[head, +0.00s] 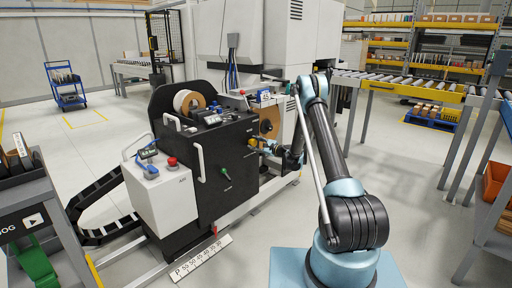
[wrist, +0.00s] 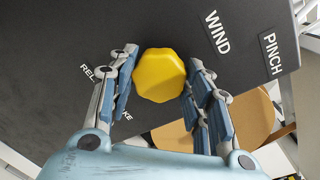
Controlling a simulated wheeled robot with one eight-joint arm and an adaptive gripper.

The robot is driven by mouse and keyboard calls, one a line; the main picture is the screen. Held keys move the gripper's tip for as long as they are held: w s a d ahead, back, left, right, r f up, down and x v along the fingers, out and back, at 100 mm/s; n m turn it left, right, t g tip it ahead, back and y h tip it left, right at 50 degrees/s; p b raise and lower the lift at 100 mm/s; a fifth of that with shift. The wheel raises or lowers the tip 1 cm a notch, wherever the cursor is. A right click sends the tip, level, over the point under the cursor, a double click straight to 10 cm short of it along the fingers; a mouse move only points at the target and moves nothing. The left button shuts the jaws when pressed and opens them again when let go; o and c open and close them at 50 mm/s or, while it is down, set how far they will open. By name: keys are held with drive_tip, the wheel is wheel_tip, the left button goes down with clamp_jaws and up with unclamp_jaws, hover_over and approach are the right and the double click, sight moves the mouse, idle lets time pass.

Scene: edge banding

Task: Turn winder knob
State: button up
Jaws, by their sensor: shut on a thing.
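The winder knob (wrist: 160,75) is yellow with a lobed edge and sits on a black panel (wrist: 60,50). In the wrist view my gripper (wrist: 159,84) has one finger on each side of the knob and is shut on it. A "WIND" label is to the right of the knob, and a "PINCH" label farther right. Another label, partly hidden by my left finger, begins "REL".
A tan roll (wrist: 250,118) shows behind my right finger. The white box (head: 160,195) with a red button (head: 172,162) stands at the machine's front left. A roller conveyor (head: 400,83) runs along the back right.

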drive_tip(key=shift+s+a, duration=0.1)
drive_tip(key=shift+a, duration=0.15)
drive_tip(key=o, duration=1.1)
drive_tip(key=shift+c, duration=0.2)
drive_tip(key=shift+d, duration=0.1)
drive_tip(key=shift+d, duration=0.15)
drive_tip(key=shift+s+d, duration=0.1)
drive_tip(key=shift+d, duration=0.15)
drive_tip(key=v, duration=1.1)
drive_tip(key=shift+s, duration=0.1)
